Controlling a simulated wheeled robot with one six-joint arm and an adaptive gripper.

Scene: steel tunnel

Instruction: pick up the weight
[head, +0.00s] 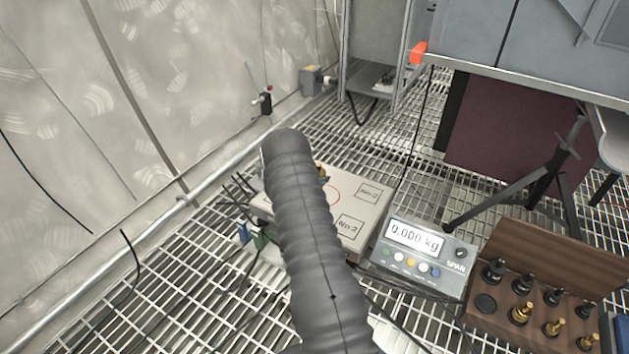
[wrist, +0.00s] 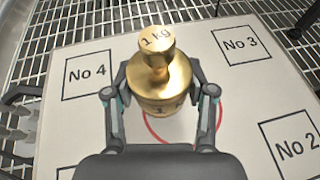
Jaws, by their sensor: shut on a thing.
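A brass weight (wrist: 163,62) marked 1 kg stands upright between the fingers of my gripper (wrist: 160,85) in the wrist view. The fingers are closed on its body from both sides. The weight is over the pale scale plate (head: 373,208), by the red circle (wrist: 148,132) on it. I cannot tell for sure whether its base touches the plate. In the head view my arm hides the gripper, and only a small brass bit (head: 320,169) shows past it.
A scale display (head: 414,238) reads 0.000 kg. To its right an open wooden case (head: 484,322) holds several black and brass weights. Black tripod legs (head: 540,190) stand behind. Cables lie on the grating left of the plate. A tunnel wall (head: 130,110) rises at left.

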